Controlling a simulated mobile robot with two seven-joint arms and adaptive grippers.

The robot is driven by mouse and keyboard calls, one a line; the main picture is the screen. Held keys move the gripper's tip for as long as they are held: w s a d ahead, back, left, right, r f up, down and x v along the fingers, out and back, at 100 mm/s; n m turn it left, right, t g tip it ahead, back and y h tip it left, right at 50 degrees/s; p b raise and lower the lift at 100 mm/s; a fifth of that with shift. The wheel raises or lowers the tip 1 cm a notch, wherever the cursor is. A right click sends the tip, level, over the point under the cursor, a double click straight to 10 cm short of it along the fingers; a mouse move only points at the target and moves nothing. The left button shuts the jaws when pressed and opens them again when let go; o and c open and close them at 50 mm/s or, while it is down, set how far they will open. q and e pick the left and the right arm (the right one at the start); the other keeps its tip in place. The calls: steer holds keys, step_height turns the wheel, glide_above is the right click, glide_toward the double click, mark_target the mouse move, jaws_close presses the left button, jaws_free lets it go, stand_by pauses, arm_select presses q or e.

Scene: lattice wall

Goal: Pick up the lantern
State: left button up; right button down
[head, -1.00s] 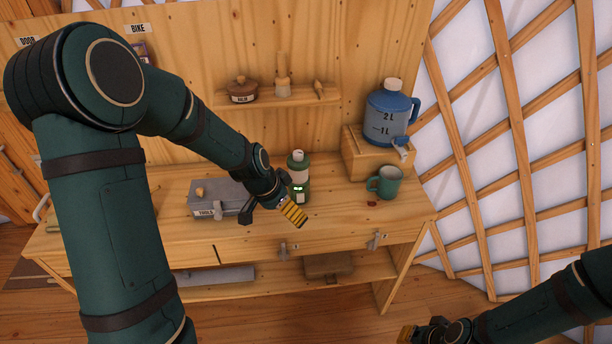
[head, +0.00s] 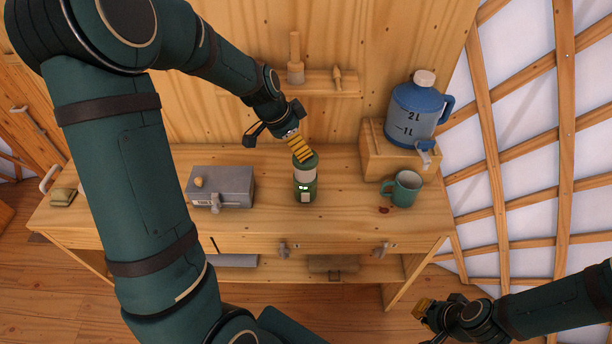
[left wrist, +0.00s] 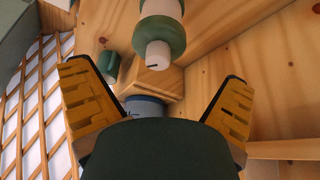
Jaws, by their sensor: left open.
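The lantern (head: 305,190), a green cylinder with a pale band and small lit marks on its front, stands upright on the wooden workbench. It also shows in the left wrist view (left wrist: 159,36), at the top centre, beyond the fingertips. My left gripper (head: 279,149) is open and empty, above and slightly left of the lantern. One yellow-padded finger overlaps the lantern's top in the head view; I cannot tell whether it touches. In the left wrist view both fingers (left wrist: 155,76) are spread wide. My right gripper (head: 428,322) is low at the right, away from the bench; its opening is unclear.
A grey toolbox (head: 232,184) stands left of the lantern. A green mug (head: 405,189) stands to its right, near a blue jug (head: 413,115) on a wooden box (head: 378,160). A shelf (head: 345,84) with small items is behind. Bare bench top (head: 340,210) surrounds the lantern.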

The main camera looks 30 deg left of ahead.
mark_target(308, 161)
arm_select(q)
steer(key=x, duration=0.3)
steer(key=shift+w+f, duration=0.2)
steer(key=shift+d+f, duration=0.2)
steer(key=shift+f, duration=0.3)
steer(key=x, duration=0.4)
steer(key=shift+f, duration=0.25)
steer(key=c, duration=1.2)
